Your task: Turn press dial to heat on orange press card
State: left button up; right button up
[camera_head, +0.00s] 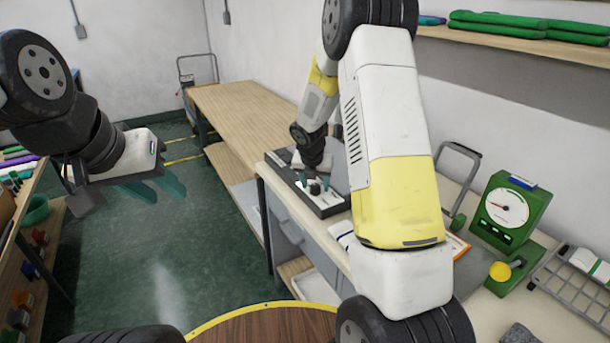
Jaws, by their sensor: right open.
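A grey box with a pale top panel (325,200) sits on the counter. A small dark knob (315,188), which looks like the press dial, stands on this panel. My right gripper (314,181) reaches down over the panel, its teal fingers open on either side of the knob; whether they touch it cannot be told. An orange-edged card (458,246) lies on the counter, mostly hidden behind my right arm; it may be the orange press card. My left gripper (155,189) is open and empty over the floor at the left.
A green gauge device (512,206) with a yellow knob (500,271) stands on the right counter beside a wire rack (575,290). A wooden bench (240,110) extends behind the box. Shelves (40,250) line the left. Green floor lies open between.

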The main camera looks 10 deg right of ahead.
grip_shut()
